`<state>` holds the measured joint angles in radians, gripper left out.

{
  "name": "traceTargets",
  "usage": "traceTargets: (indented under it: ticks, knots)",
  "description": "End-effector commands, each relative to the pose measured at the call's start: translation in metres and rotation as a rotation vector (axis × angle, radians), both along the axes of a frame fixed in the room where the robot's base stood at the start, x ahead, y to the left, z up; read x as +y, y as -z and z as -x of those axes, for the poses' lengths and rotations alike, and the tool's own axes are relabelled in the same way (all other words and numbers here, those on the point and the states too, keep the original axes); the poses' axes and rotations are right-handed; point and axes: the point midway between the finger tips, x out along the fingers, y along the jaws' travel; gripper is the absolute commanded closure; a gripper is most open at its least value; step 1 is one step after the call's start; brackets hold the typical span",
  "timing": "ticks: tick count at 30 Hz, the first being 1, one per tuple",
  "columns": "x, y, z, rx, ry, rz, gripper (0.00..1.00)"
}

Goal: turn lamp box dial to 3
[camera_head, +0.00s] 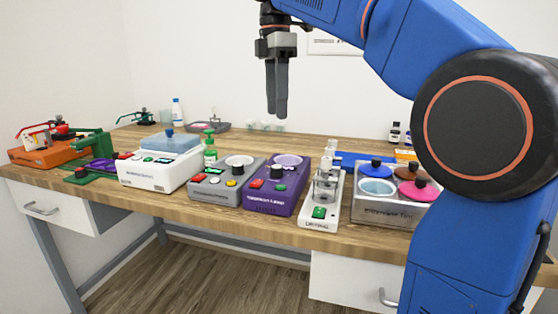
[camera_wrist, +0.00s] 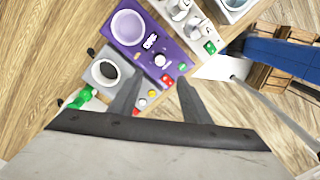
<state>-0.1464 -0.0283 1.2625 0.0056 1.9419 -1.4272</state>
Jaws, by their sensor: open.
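The purple box (camera_head: 268,200) stands near the front edge of the bench; its front lettering seems to end in "Lamp". It has a pale round top, a red button, a green button and a dark dial (camera_head: 277,171). In the wrist view, the purple box (camera_wrist: 148,48) shows its dial (camera_wrist: 160,60) with a white mark; the setting is too small to read. My gripper (camera_head: 276,115) hangs fingers down, well above and behind the bench items in the picture. In the wrist view, my gripper (camera_wrist: 159,82) has its fingers apart, with nothing between them.
A grey device (camera_head: 222,187) stands left of the purple box, and a white device (camera_head: 318,212) with glassware stands close on its right. A metal bath (camera_head: 380,211) with coloured lids is farther right.

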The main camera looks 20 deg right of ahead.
Motion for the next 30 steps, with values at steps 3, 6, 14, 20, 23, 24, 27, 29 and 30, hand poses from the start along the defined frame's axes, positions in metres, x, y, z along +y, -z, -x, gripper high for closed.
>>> traceTargets:
  ticks: [3, 6, 14, 20, 23, 24, 27, 29, 30]
  knots:
    - [0.0, 0.022, 0.002, 0.002, 0.0, 0.0, 0.56]
    - [0.0, 0.039, 0.002, 0.003, 0.001, 0.001, 0.56]
    - [0.0, 0.085, 0.004, 0.002, 0.001, 0.001, 0.56]
    - [0.0, 0.117, 0.005, 0.001, 0.001, 0.0, 0.56]
    - [0.0, 0.128, 0.005, 0.001, 0.001, 0.0, 0.56]
    - [0.0, 0.132, 0.005, 0.0, 0.001, 0.0, 0.56]
    - [0.0, 0.138, 0.005, 0.0, 0.001, 0.0, 0.56]
    - [0.0, 0.14, 0.005, 0.0, 0.001, 0.0, 0.56]
    - [0.0, 0.141, 0.005, -0.001, 0.001, 0.0, 0.56]
